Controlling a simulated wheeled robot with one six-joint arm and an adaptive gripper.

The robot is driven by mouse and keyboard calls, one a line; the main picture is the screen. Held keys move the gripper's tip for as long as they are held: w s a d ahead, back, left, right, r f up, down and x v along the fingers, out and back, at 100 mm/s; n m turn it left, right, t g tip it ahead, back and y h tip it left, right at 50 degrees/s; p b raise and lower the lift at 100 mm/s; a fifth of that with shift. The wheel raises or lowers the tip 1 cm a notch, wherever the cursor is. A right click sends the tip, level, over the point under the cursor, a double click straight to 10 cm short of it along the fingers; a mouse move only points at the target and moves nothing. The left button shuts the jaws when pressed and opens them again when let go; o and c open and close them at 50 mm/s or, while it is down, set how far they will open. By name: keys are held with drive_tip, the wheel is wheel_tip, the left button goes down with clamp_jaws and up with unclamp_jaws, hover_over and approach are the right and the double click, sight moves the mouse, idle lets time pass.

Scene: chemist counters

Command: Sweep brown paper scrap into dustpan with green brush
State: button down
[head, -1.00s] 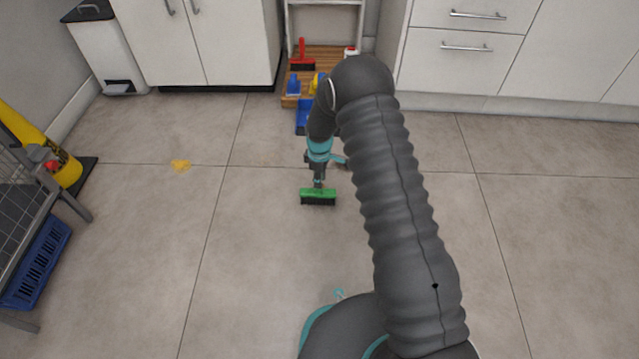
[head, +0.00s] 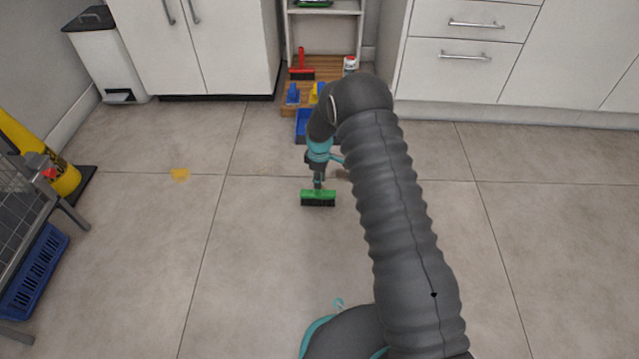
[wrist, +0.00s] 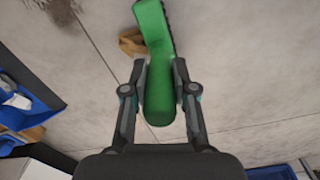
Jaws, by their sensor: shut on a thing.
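My gripper (wrist: 160,88) is shut on the handle of the green brush (wrist: 154,55), its fingers on both sides. In the head view the green brush (head: 318,195) is low over the floor, bristles down; I cannot tell if they touch it. The brown paper scrap (wrist: 131,42) lies on the floor beside the brush head in the wrist view. The blue dustpan (head: 303,125) is on the floor beyond the brush, partly hidden by my arm.
A wooden board (head: 322,68) behind the dustpan holds a red brush (head: 301,72) and small bottles. A trolley with a blue crate (head: 36,270) stands far left. White cabinets line the back. Open floor lies around the brush.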

drive_tip(key=shift+w, duration=0.2)
drive_tip(key=shift+w, duration=1.45)
drive_tip(key=shift+d, duration=0.1)
drive_tip(key=shift+w, duration=1.5)
drive_tip(key=shift+w+d, duration=0.1)
drive_tip(key=shift+w, duration=1.4)
